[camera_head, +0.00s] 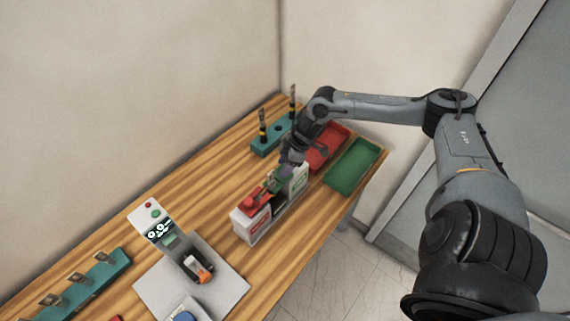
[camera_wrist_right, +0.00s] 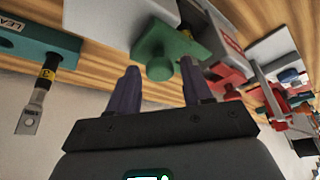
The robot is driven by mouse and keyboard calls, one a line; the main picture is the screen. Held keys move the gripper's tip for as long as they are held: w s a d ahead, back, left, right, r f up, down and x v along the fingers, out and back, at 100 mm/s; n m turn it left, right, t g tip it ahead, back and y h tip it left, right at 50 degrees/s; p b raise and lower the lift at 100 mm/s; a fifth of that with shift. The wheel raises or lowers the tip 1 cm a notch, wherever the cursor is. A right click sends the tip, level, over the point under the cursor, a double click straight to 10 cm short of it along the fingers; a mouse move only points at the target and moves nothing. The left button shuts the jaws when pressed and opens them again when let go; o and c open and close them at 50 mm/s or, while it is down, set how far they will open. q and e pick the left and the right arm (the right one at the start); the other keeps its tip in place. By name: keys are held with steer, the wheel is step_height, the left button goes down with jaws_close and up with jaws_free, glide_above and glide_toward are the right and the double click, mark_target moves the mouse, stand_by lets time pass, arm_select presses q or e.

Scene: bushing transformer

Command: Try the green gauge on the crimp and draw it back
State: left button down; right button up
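The green gauge (camera_wrist_right: 178,45) has a round knob and sits at a white holder (camera_head: 247,230); in the head view it shows as a small green patch (camera_head: 276,183). My right gripper (camera_wrist_right: 160,70) is open at the gauge, its two purple fingers either side of the knob with gaps showing. In the head view the right gripper (camera_head: 287,168) is above the holder's far end. A lug with a yellow and black band (camera_wrist_right: 40,90) stands in a teal block (camera_wrist_right: 38,42); I cannot tell which crimp is meant. My left gripper is not in view.
A red gauge (camera_head: 256,200) sits at the holder's near end. A red tray (camera_head: 328,150) and a green tray (camera_head: 352,168) lie behind and right. A grey device (camera_head: 190,262) on a pale plate and a teal rack (camera_head: 95,280) stand front left. Bare wood lies between.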

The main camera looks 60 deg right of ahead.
jaws_close()
steer(key=d+p, duration=0.1)
steer(key=d, duration=0.1)
steer(key=s+d, duration=0.1)
steer(key=d, duration=0.2)
steer(key=shift+r+p, duration=0.1)
steer(key=shift+p, duration=0.25)
steer(key=shift+d, duration=0.1)
steer(key=shift+o, duration=1.2)
jaws_free()
steer(key=v, duration=1)
steer(key=shift+r+p, duration=0.3)
steer(key=shift+p, duration=0.15)
steer(key=shift+s+d, duration=0.1)
steer(key=shift+s, duration=0.05)
